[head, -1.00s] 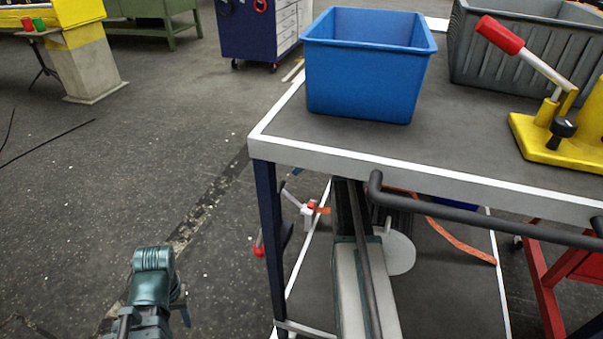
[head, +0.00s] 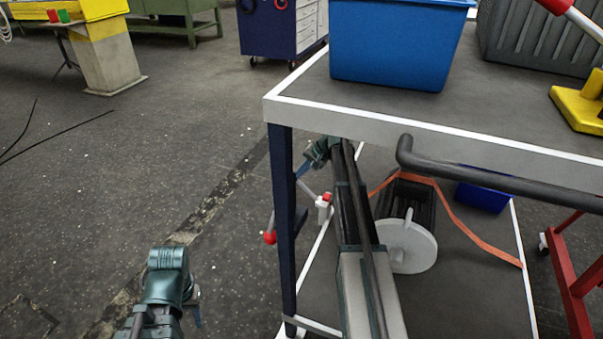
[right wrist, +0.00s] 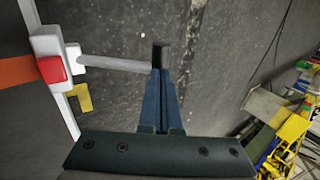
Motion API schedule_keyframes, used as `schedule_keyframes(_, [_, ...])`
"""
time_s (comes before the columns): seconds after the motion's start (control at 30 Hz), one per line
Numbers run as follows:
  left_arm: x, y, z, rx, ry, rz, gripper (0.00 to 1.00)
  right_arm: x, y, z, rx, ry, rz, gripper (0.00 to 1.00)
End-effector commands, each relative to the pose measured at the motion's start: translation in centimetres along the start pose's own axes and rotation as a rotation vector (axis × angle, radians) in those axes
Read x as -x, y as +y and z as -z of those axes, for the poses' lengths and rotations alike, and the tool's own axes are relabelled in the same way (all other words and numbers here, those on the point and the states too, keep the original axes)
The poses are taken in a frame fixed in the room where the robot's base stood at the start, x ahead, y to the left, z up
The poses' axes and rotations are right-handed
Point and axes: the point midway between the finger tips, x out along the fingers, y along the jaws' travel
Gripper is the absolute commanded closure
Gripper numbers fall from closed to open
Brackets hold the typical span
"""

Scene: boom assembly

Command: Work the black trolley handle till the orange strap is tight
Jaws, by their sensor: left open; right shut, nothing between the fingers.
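In the right wrist view a pale lever ends in a black handle (right wrist: 161,52). The lever comes from a white ratchet body with a red part (right wrist: 50,70). My right gripper (right wrist: 161,80) is shut and empty, its tips right at the black handle; I cannot tell whether they touch. In the head view this gripper (head: 312,160) is partly hidden behind the trolley leg and arm. The orange strap (head: 480,243) runs over a dark ribbed load on the lower shelf and down to the right; it also shows in the right wrist view (right wrist: 15,72). My left gripper (head: 195,302) is open and empty above the floor.
The trolley's top (head: 365,115) carries a blue bin (head: 395,45) and a yellow-based tool (head: 578,108). A dark push bar (head: 490,178) crosses its front. A red-ended lever (head: 269,237) stands by the dark trolley leg (head: 283,220).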

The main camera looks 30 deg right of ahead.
Motion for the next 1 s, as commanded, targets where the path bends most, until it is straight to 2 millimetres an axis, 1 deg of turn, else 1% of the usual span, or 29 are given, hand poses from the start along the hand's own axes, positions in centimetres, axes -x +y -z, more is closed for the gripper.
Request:
schedule_keyframes(0.27, [0.1, 0.0, 0.0, 0.000, 0.000, 0.000, 0.50, -0.3, -0.2, 0.0, 0.002, -0.001, -0.017, 1.00])
schedule_keyframes(0.47, [0.3, 0.0, 0.0, -0.001, 0.000, 0.000, 0.50, -1.6, -0.8, 0.1, 0.004, -0.004, -0.105, 1.00])
schedule_keyframes(0.67, [-0.1, 0.0, 0.0, 0.000, 0.000, 0.000, 0.50, -4.1, -1.3, 0.2, 0.005, -0.004, -0.269, 1.00])
schedule_keyframes(0.8, [-1.2, 0.1, 0.1, 0.002, 0.000, 0.000, 0.50, -6.2, -1.3, 0.2, 0.004, -0.001, -0.385, 1.00])
schedule_keyframes(1.0, [-3.5, 0.3, 0.2, 0.006, 0.000, 0.000, 0.50, -8.8, -0.7, 0.1, 0.000, 0.001, -0.398, 1.00])
